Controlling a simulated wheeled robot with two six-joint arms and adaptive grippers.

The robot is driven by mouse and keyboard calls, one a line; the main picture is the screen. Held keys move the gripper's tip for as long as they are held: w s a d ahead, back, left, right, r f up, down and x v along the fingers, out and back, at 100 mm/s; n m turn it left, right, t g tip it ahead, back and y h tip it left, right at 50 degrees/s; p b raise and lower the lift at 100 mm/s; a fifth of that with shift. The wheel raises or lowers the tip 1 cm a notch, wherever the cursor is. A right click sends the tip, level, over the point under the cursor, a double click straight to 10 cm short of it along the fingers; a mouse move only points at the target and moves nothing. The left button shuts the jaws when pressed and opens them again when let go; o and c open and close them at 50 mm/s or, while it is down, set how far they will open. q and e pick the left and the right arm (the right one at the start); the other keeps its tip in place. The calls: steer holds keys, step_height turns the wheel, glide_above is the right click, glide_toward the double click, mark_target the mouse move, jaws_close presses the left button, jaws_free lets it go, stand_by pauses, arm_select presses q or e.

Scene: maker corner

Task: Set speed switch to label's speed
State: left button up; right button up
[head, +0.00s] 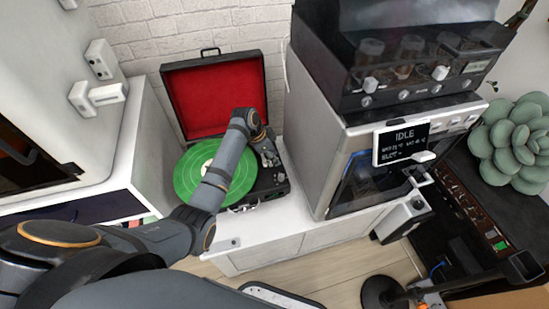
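A record player in an open black case with a red-lined lid (215,95) stands on a white cabinet. A green record (188,175) with a pale centre label (207,167) lies on its platter. The label's print is too small to read. My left arm crosses over the record. My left gripper (268,150) points down over the right side of the player's deck (273,182), beside the record. Its fingertips are too small and dark to show whether they are open or shut. I cannot make out the speed switch. My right gripper is not in view.
Right of the player stands a large grey machine (312,125) with knobs and a small screen (401,143) reading IDLE. The raised lid stands behind the gripper. The white cabinet top (240,228) is bare in front. A succulent (512,140) is at far right.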

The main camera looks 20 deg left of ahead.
arm_select(q)
steer(key=shift+w+d+f, duration=0.1)
steer(key=shift+w+f, duration=0.1)
steer(key=shift+f, duration=0.3)
jaws_close()
